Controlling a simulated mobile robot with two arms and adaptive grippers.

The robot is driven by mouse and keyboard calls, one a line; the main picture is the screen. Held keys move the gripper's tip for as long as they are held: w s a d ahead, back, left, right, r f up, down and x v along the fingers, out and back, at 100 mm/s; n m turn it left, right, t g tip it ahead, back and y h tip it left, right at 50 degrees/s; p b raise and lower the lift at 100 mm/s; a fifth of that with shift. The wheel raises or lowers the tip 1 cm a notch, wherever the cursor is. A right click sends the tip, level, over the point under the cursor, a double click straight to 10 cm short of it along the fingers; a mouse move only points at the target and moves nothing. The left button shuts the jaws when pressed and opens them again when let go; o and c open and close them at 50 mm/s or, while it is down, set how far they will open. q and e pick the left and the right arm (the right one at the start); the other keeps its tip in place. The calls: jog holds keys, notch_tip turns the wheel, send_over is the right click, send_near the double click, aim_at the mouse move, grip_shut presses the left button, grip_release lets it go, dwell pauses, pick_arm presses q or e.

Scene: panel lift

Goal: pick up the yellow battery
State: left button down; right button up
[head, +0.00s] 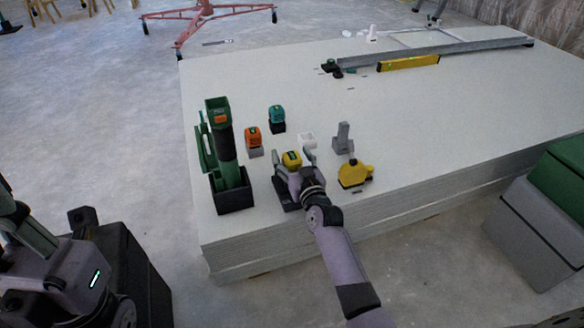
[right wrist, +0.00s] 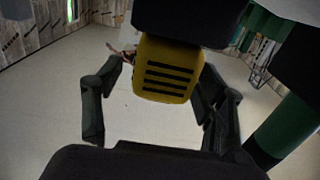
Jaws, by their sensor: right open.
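The yellow battery (head: 292,158) stands near the front edge of the stacked panels, above a dark base (head: 286,197). My right gripper (head: 294,168) reaches in from the front, with its fingers around the battery. In the right wrist view, the yellow battery (right wrist: 165,72) shows a face with dark slots between the two open fingers (right wrist: 162,88). A gap shows beside the lower part of each finger; contact at the tips cannot be told. My left arm shows at the lower left, but its gripper cannot be made out.
A green tool (head: 221,135) in a dark holder (head: 232,198) stands left of the gripper. Orange (head: 253,137) and teal (head: 277,115) batteries stand behind. A yellow tape measure (head: 352,173) and grey piece (head: 343,136) are to the right. The panel stack (head: 440,115) is clear further right.

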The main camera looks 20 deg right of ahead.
jog(key=shift+r, duration=0.15)
jog(key=c, duration=1.4)
